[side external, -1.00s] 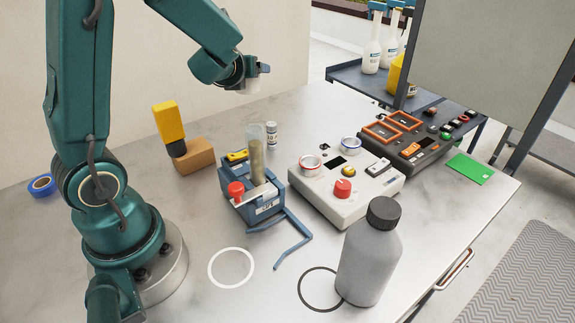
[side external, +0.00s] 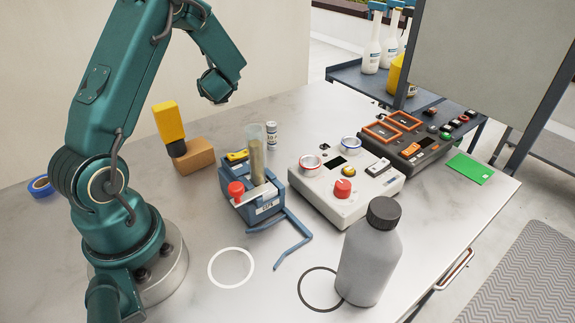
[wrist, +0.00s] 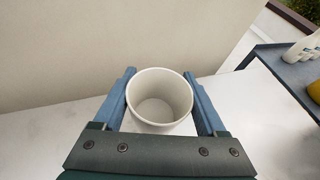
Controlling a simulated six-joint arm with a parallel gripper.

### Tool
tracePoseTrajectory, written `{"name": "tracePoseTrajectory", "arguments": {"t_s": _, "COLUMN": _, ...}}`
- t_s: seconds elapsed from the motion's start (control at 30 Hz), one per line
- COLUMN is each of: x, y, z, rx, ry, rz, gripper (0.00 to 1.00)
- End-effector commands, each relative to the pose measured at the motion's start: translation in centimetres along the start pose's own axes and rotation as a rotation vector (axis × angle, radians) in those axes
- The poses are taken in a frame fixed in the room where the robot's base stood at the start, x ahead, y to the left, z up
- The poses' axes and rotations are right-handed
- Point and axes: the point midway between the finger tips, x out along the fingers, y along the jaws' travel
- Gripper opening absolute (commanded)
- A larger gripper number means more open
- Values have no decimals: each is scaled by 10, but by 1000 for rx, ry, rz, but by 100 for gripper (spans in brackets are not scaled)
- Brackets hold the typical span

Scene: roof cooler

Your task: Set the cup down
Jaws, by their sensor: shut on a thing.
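A white, round, open-topped cup (wrist: 160,97) shows in the wrist view, empty as far as I see, with its rim toward the camera. My gripper (wrist: 160,84) has its two blue fingers on either side of the cup and is shut on it. In the side view, the end of my arm is above the back part of the table. The cup and fingers are hidden there behind my wrist.
A grey bottle (side external: 369,257) stands at the table's front right beside a black ring (side external: 303,300). A white ring (side external: 212,271) lies bare on the tabletop. A blue rack (side external: 257,211), a white control box (side external: 348,205) and a yellow-topped tool (side external: 168,122) stand mid-table.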

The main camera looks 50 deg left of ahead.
Motion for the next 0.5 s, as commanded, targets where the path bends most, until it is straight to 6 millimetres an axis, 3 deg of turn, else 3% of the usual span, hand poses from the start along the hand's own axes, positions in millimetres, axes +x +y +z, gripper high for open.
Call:
{"name": "tracePoseTrajectory", "arguments": {"t_s": 0.2, "x": 13, "y": 2, "z": -34, "rx": 6, "ry": 6, "rz": 0, "gripper": 21}}
{"name": "tracePoseTrajectory", "arguments": {"t_s": 0.5, "x": 22, "y": 4, "z": -56, "rx": 4, "ry": 4, "rz": -1, "gripper": 21}}
